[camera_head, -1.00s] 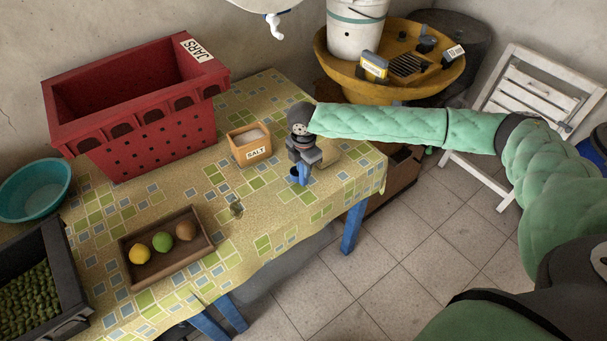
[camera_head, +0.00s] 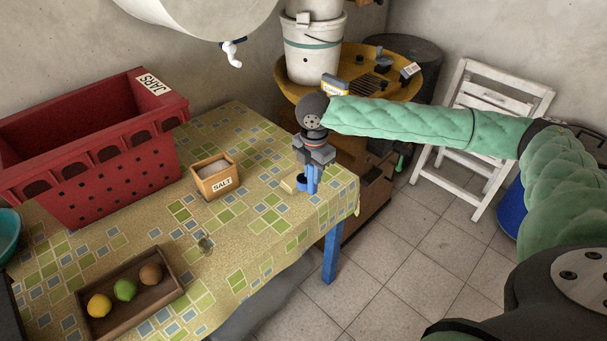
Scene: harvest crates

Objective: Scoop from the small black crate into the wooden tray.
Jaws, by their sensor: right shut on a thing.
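My right gripper (camera_head: 313,165) points down over the far right end of the table, shut on a blue handled thing (camera_head: 313,182), likely the scoop. Its lower part is partly hidden by the gripper. The wooden tray (camera_head: 163,304) lies at the front left of the table, with a yellow, a green and a brown round fruit in a row in it. Only a dark edge of the small black crate (camera_head: 10,312) shows at the left border; its contents are out of view. My left gripper is not in view.
A big red crate (camera_head: 110,185) fills the back left. A teal bowl (camera_head: 8,228) shows at the left edge. Table between tray and gripper is mostly clear.

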